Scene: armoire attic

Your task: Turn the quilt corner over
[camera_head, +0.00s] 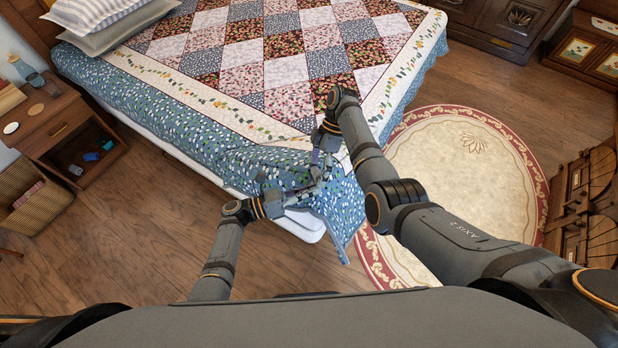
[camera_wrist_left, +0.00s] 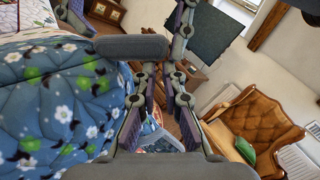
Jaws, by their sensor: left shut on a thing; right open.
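The quilt (camera_head: 285,60) covers the bed, with a patchwork middle, a cream border and a blue floral edge. Its near corner (camera_head: 340,205) hangs past the mattress at the foot of the bed. My left gripper (camera_head: 312,187) is at this corner, shut on the blue edge; the exact grip is partly hidden. The quilt also fills the left of the left wrist view (camera_wrist_left: 50,100). My right gripper (camera_head: 324,158) is open just above and beside the left one, over the corner; its fingertips are partly hidden by its own arm.
The white mattress (camera_head: 300,226) shows below the quilt's lifted edge. Pillows (camera_head: 110,25) lie at the upper left. A nightstand (camera_head: 65,125) and wicker basket (camera_head: 30,195) stand left. A round rug (camera_head: 470,165) lies right. An orange armchair (camera_wrist_left: 250,120) shows in the left wrist view.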

